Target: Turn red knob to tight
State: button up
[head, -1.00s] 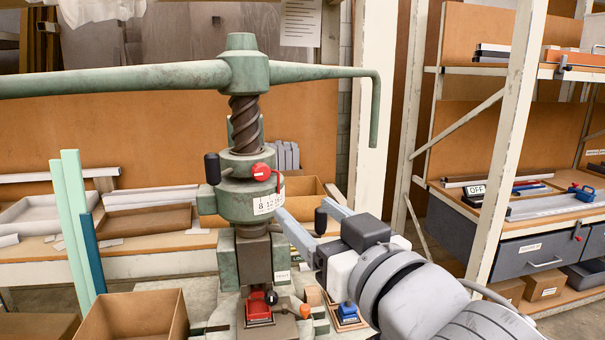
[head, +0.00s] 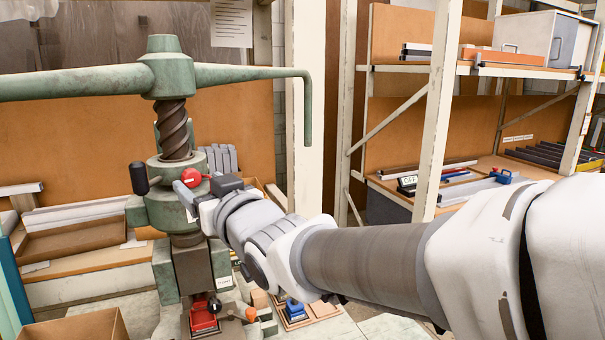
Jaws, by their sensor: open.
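The red knob (head: 191,177) sits on the front of the green fly press's round collar (head: 150,212), below the thick screw (head: 173,130). A small red lever part extends to the right of it. My gripper (head: 184,192) reaches in from the right, with a grey finger just below and left of the knob. The jaws are open, and the knob looks close to the fingers. I cannot tell whether they touch it. My wrist hides the numbered scale and the collar's right side.
The press's long handle bar (head: 70,82) spans the top, with a bent end (head: 307,110) hanging at the right. A black knob (head: 138,178) sticks up left of the collar. A red block (head: 203,318) lies at the press base. Shelves (head: 440,190) stand at right.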

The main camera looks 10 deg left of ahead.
aim_at(190, 177)
jog(key=shift+x, duration=1.45)
grip_shut()
